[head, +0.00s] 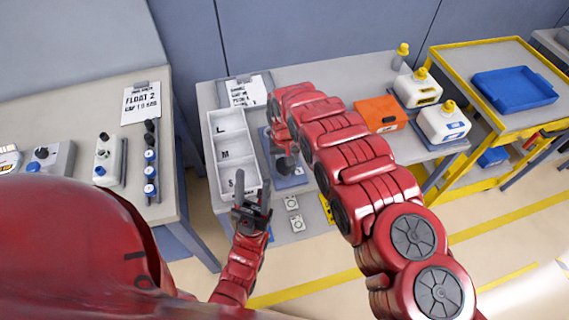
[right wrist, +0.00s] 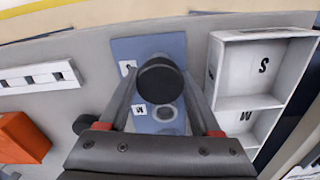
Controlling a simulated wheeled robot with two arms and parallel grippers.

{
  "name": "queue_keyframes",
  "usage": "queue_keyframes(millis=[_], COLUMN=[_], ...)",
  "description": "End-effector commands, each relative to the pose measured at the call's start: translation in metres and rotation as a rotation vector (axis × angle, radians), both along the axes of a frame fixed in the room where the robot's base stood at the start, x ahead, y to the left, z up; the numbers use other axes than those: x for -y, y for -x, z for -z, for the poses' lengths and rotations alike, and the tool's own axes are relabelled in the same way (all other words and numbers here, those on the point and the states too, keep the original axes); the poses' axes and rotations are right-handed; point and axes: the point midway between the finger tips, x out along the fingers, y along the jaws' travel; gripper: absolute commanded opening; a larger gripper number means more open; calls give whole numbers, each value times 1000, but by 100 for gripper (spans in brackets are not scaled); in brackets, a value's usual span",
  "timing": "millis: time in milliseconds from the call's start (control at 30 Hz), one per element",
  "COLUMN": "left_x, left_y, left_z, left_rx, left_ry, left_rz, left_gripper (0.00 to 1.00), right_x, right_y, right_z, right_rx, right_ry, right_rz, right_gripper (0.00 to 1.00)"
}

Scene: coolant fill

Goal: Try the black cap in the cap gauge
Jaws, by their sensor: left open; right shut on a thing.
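The black cap (right wrist: 160,80) is between the fingertips of my right gripper (right wrist: 160,88), which is shut on it. In the head view the cap (head: 285,165) shows dark below the red right arm. The cap gauge, a blue plate (right wrist: 127,49) with small white letter labels, lies under it; a round grey seat shows on the plate nearer the gripper's palm. The cap covers part of the plate; I cannot tell whether it touches it. In the head view the gauge (head: 293,183) is partly hidden by my arm. My left gripper (head: 251,206) is open and empty at the tray's near end.
A white tray (head: 211,150) with L, M and S compartments stands left of the gauge. A dark round thing (right wrist: 87,124) sits beside the plate. An orange box (head: 381,113) and white-yellow canisters (head: 443,124) stand to the right.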

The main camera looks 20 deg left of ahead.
Motion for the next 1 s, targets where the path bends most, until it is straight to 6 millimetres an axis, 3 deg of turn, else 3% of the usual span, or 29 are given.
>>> queue_keyframes(millis=[700, 733, 900, 1000], left_x=[0, 0, 0, 0], left_y=[0, 0, 0, 0], left_z=[7, 6, 6, 6], left_rx=[0, 0, 0, 0], left_ry=[0, 0, 0, 0], left_rz=[0, 0, 0, 0], left_gripper=[50, 50, 50, 50], right_x=[0, 0, 0, 0], right_y=[1, 1, 0, 0], right_z=[11, 10, 10, 10], right_rx=[-2, -2, -1, -1], right_ry=[1, 1, 0, 0], right_rz=[0, 0, 0, 0], right_gripper=[12, 70, 100, 100])
